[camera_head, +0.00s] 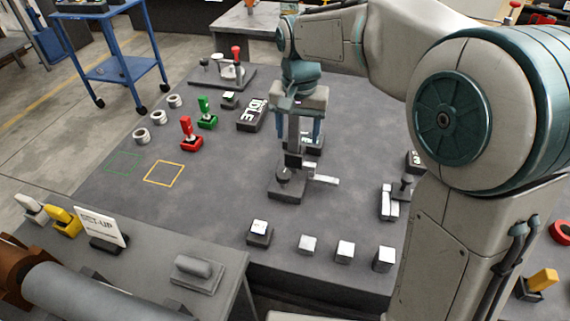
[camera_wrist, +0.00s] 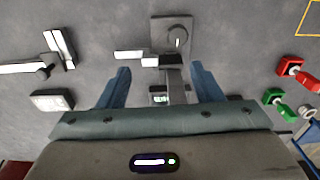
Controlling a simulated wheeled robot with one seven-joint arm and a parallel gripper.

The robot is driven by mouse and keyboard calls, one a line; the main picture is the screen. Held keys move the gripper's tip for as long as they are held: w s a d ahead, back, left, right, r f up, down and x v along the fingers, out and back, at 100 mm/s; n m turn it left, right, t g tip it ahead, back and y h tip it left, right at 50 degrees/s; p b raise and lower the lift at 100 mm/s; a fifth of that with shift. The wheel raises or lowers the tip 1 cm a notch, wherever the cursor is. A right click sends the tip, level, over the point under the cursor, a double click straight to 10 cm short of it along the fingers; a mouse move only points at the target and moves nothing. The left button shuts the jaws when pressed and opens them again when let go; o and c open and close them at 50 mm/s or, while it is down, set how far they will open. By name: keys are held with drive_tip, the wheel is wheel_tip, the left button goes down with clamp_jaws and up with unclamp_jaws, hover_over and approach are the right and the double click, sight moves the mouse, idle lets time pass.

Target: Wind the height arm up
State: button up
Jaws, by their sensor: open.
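No label that I can read names the height arm. The likely one is a dark stand (camera_head: 287,188) with a round knob, a grey upright post and a pale bar (camera_head: 326,180) sticking out to the right. In the wrist view the stand's base (camera_wrist: 172,32) is at top centre, and its pale bar (camera_wrist: 134,57) points left. My gripper (camera_head: 301,140) is above and behind the stand, pointing down. In the wrist view my gripper (camera_wrist: 161,69) has its two blue fingers wide apart, with the post and a small display between them. I cannot tell whether either finger touches anything.
A similar stand with a pale bar (camera_head: 389,203) is to the right. A dark IDLE sign (camera_head: 252,114), a green lever (camera_head: 207,114) and a red lever (camera_head: 190,135) are to the left. Several pale blocks line the front edge. The table is clear around the yellow square (camera_head: 164,173).

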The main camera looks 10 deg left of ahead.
sight(283, 173)
drive_tip(key=a+f, duration=0.1)
drive_tip(key=f, duration=0.4)
drive_tip(key=w+a+f+b, duration=0.1)
drive_tip(key=f, duration=0.4)
drive_tip(key=a+f, duration=0.1)
drive_tip(key=f, duration=0.4)
drive_tip(key=shift+w+a+f+b, duration=0.1)
drive_tip(key=shift+w+a+b, duration=0.1)
drive_tip(key=shift+b, duration=0.1)
drive_tip(key=c, duration=1)
